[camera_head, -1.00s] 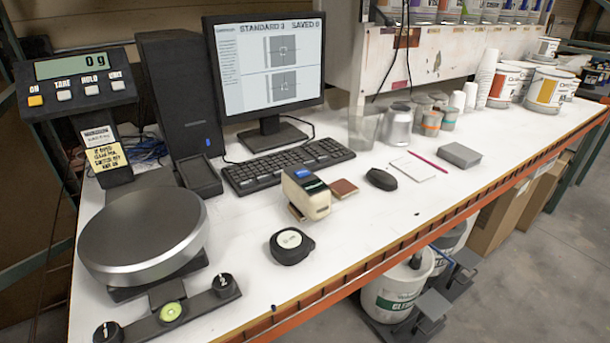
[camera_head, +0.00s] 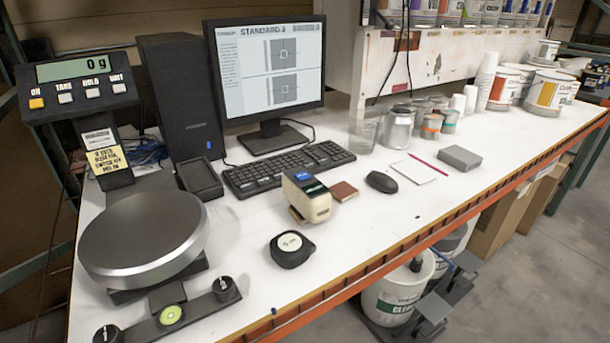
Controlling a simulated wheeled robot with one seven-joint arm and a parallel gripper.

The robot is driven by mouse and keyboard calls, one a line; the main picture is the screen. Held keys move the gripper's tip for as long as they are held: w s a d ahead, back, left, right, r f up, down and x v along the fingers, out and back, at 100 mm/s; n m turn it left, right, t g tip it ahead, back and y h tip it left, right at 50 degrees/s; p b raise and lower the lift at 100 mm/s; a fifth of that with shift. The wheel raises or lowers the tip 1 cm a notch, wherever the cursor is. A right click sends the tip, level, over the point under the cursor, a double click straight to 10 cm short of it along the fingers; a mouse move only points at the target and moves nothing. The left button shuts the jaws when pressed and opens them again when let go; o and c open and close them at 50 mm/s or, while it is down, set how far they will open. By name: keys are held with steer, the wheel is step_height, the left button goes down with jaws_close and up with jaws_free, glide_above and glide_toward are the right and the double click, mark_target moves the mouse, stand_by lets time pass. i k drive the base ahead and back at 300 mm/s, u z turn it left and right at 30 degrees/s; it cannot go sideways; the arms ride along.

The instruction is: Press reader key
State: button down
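The reader (camera_head: 306,196) is a small cream hand-held device standing on the white bench in front of the keyboard. Its dark top has a small blue lit patch and a green patch; I cannot make out a separate key at this size. A reddish-brown card (camera_head: 343,191) lies just to its right. The monitor (camera_head: 266,70) behind shows "STANDARD 3" and two grey panels, each with a small square in the middle. My gripper is not in view, so its distance from the reader and whether it is open or shut do not show.
A round scale (camera_head: 145,238) stands at the left, its display (camera_head: 83,66) reading 0 g. A black round puck-like device (camera_head: 291,249) sits in front of the reader. The keyboard (camera_head: 288,168) and mouse (camera_head: 381,182) are near. Cans and cups stand at the back right. Front right bench is clear.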

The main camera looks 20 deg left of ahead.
mark_target(303, 175)
steer(key=u, duration=1.05)
